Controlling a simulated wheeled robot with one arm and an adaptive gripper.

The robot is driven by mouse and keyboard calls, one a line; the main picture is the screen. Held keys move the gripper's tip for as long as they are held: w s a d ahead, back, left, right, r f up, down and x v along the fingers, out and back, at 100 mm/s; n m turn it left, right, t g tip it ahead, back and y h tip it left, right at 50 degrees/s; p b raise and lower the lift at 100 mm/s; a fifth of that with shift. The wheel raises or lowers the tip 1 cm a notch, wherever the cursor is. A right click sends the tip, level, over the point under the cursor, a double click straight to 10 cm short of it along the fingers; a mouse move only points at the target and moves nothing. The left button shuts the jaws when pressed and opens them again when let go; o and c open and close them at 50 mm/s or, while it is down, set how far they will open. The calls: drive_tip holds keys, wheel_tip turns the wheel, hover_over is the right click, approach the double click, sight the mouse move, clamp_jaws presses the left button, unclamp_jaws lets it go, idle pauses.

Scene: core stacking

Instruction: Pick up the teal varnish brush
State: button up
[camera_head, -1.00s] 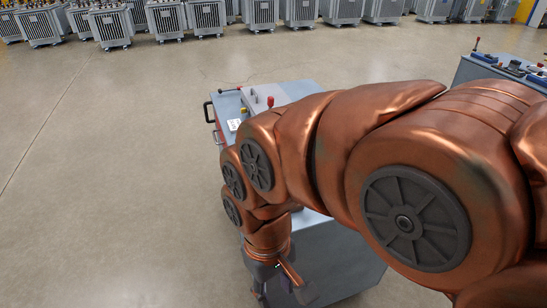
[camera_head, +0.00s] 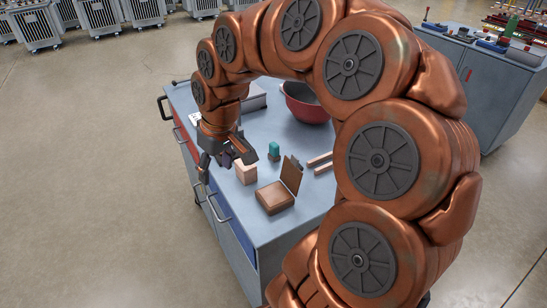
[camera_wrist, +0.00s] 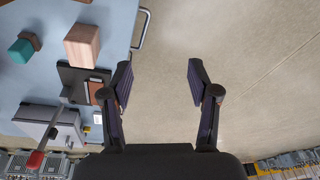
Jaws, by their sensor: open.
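The teal varnish brush (camera_head: 274,149) appears as a small teal block with a brown end, standing on the grey-blue cabinet top (camera_head: 272,128). It also shows at the left of the wrist view (camera_wrist: 21,51). My gripper (camera_head: 227,160) is open and empty at the cabinet's left edge, left of the brush and apart from it. In the wrist view, my fingers (camera_wrist: 160,76) are spread, with only floor between them.
A brown box with a raised lid (camera_head: 274,198) sits in front of the brush. A red bowl (camera_head: 305,103) and light wooden sticks (camera_head: 320,160) lie behind and right. A grey box with a red-knobbed lever (camera_wrist: 40,125) is nearby. Drawer handles jut from the left side.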

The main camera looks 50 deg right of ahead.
drive_tip(key=shift+m+t+h, duration=0.3)
drive_tip(key=shift+m+t, duration=0.5)
drive_tip(key=shift+t, duration=0.1)
drive_tip(key=w+d+f, duration=0.1)
drive_tip(key=d, duration=0.3)
drive_tip(key=w+d+f+b, duration=0.1)
drive_tip(key=w+d, duration=0.1)
drive_tip(key=d, duration=0.3)
drive_tip(key=w+d+f+b, duration=0.1)
drive_tip(key=d, duration=0.4)
drive_tip(key=shift+w+d+f, duration=0.1)
drive_tip(key=shift+w+f, duration=0.2)
drive_tip(key=shift+f, duration=0.05)
drive_tip(key=m+h+b, duration=0.1)
drive_tip(key=m, duration=0.1)
approach(274, 144)
drive_tip(key=shift+t, duration=0.3)
drive_tip(key=x, duration=0.3)
drive_tip(key=s+x, duration=0.1)
drive_tip(key=x, duration=0.1)
drive_tip(key=shift+d+f, duration=0.15)
drive_tip(key=shift+d, duration=0.05)
drive_tip(key=shift+n, duration=0.3)
drive_tip(key=shift+p+x, duration=1.15)
drive_tip(key=shift+x, duration=2.65)
drive_tip(key=shift+w+a, duration=0.15)
clamp_jaws()
wheel_tip(274, 144, up, 10)
drive_tip(key=shift+r+b, duration=0.1)
drive_tip(key=shift+b, duration=1.1)
